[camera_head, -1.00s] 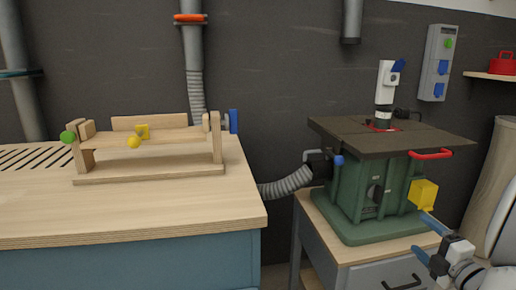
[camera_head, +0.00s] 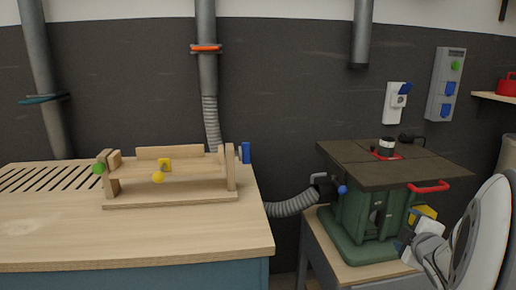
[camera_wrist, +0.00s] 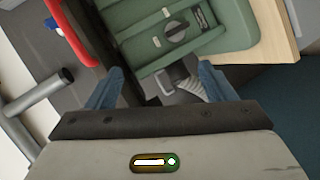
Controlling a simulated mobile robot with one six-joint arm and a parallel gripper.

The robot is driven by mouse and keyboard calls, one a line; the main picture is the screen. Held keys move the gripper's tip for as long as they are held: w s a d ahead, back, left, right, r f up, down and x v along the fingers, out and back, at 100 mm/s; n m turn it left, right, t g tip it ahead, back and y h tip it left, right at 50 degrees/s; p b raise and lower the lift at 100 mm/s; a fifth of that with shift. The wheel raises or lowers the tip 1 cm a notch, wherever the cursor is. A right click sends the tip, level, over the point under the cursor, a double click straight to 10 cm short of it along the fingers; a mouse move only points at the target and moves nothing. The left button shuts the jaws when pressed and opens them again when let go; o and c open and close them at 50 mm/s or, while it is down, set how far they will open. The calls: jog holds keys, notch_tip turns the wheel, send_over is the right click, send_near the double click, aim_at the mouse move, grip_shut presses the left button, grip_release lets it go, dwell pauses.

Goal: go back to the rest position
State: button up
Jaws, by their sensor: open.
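My gripper (camera_wrist: 160,88) is open in the wrist view, its two blue fingers spread apart with nothing held between them. In the head view, my gripper (camera_head: 407,240) is at the lower right, partly hidden by my own arm. It is in front of the right side of the green machine (camera_head: 350,225). The machine also shows beyond the fingers in the wrist view (camera_wrist: 225,30), with a dark knob on its face. A yellow block (camera_head: 424,212) at its right side is partly covered by my gripper.
The machine's dark top (camera_head: 350,165) and red handle (camera_head: 428,187) lie close to my arm. A wooden workbench (camera_head: 60,235) with a wooden fixture (camera_head: 170,198) stands at left. A grey hose (camera_head: 292,205) spans the gap. The bench front is clear.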

jog(key=s+a+r+m+g+p, duration=0.1)
jog(key=a+r+m+g+p, duration=0.2)
jog(key=a+r+m+p, duration=0.25)
jog(key=s+a+r+m+g+y+p, duration=0.2)
jog(key=s+a+r+g+p, duration=0.2)
jog(key=s+a, duration=0.4)
jog(key=s+a+r+m+g+y+p, duration=0.2)
jog(key=s+a+r+p, duration=0.4)
jog(key=a, duration=0.7)
jog(key=s+m+g+p, duration=0.1)
jog(key=s+g+p, duration=0.1)
jog(key=shift+s, duration=0.4)
jog(key=shift+m, duration=0.25)
